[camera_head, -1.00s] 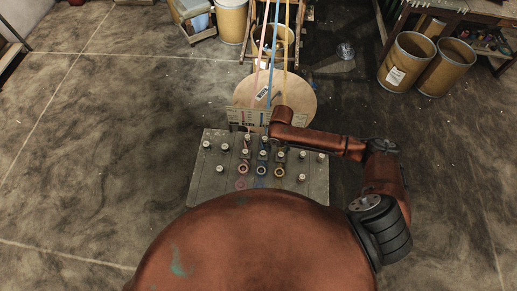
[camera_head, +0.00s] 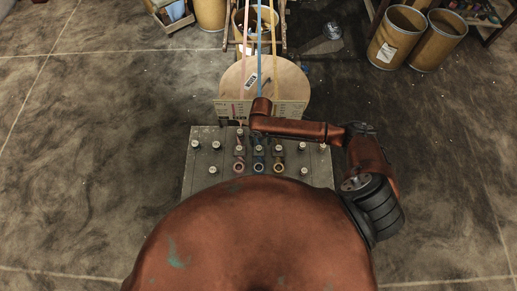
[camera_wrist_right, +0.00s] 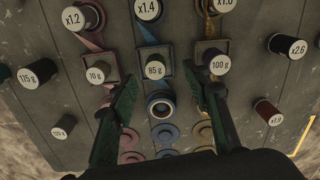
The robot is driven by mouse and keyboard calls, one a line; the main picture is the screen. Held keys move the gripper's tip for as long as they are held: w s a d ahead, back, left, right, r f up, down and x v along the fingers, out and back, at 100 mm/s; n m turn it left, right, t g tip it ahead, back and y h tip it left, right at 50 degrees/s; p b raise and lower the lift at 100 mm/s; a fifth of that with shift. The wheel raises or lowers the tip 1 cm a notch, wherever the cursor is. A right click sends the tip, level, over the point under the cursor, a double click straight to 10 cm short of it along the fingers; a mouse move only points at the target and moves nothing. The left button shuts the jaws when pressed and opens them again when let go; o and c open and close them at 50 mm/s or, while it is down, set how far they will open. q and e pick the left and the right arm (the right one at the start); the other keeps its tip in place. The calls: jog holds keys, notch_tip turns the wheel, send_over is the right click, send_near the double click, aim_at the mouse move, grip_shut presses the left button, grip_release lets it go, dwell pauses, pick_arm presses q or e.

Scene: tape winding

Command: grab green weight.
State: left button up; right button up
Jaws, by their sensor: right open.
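A grey panel (camera_head: 200,172) with white-capped weights and knobs stands in front of me in the head view. In the right wrist view, caps read 175 g (camera_wrist_right: 38,75), 10 g (camera_wrist_right: 98,73), 85 g (camera_wrist_right: 155,69) and 100 g (camera_wrist_right: 219,64). The sides of the weights are dark, and I cannot tell which one is green. My right gripper (camera_wrist_right: 163,75) is open and empty, its dark green fingers on either side of the 85 g weight, seemingly apart from it. In the head view its fingers are hidden below my wrist. My left gripper is not in view.
Pink, blue and yellow tapes (camera_head: 260,42) run to a round wooden board (camera_head: 290,82) behind the panel. Brown bins (camera_head: 395,40) stand at the upper right. Floor on the left is clear.

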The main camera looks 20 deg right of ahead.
aim_at(259, 148)
jog(key=f, duration=0.2)
jog(key=a+f, duration=0.1)
jog(key=f, duration=0.2)
jog(key=shift+s+f+p, duration=0.1)
jog(key=shift+p, duration=0.3)
jog(key=shift+f, duration=0.35)
jog(key=shift+c, duration=0.2)
grip_shut()
